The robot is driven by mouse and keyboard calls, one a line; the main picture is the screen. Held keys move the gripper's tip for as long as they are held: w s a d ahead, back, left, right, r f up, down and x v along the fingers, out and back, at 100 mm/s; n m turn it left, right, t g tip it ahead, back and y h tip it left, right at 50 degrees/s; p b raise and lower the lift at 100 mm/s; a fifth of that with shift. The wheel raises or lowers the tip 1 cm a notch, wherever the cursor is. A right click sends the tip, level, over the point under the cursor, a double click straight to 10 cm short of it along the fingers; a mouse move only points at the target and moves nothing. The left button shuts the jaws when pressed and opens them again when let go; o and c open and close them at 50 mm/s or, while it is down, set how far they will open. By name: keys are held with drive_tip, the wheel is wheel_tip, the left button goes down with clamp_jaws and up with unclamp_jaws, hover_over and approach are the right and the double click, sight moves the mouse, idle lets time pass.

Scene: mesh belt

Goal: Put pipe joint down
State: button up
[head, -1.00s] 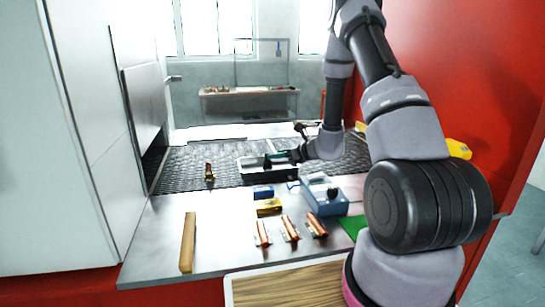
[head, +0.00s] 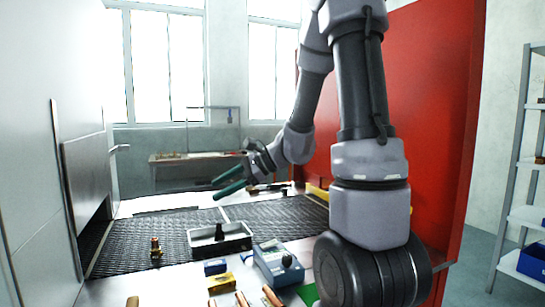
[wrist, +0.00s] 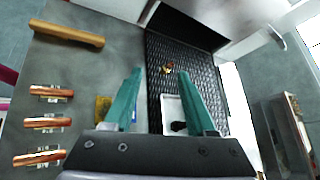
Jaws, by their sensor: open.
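A grey tray with a light rim (head: 192,240) lies on the dark mesh belt (head: 125,250). A small dark piece (head: 219,232) stands inside the tray; it also shows in the wrist view (wrist: 178,127), partly beside a finger. I cannot tell for sure whether it is the pipe joint. A small brass fitting (head: 155,248) stands upright on the belt left of the tray, apart from it; it also shows in the wrist view (wrist: 167,69). My gripper (head: 224,184) has green fingers, open and empty, raised above the belt beyond the tray.
Three copper pieces (wrist: 52,92) and a wooden bar (wrist: 68,34) lie there too. A red panel (head: 435,120) rises at right.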

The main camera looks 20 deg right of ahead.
drive_tip(key=s+d+r+n+t+h, duration=0.1)
drive_tip(key=s+d+r+n+h, duration=0.3)
drive_tip(key=s, duration=0.4)
drive_tip(key=s+d+r+n+t+h, duration=0.1)
drive_tip(key=s+d+r+n+h, duration=0.3)
drive_tip(key=s+r+n, duration=0.3)
drive_tip(key=shift+s+r+n+h, duration=0.2)
drive_tip(key=shift+s+n+h, duration=0.2)
drive_tip(key=shift+s+n, duration=0.45)
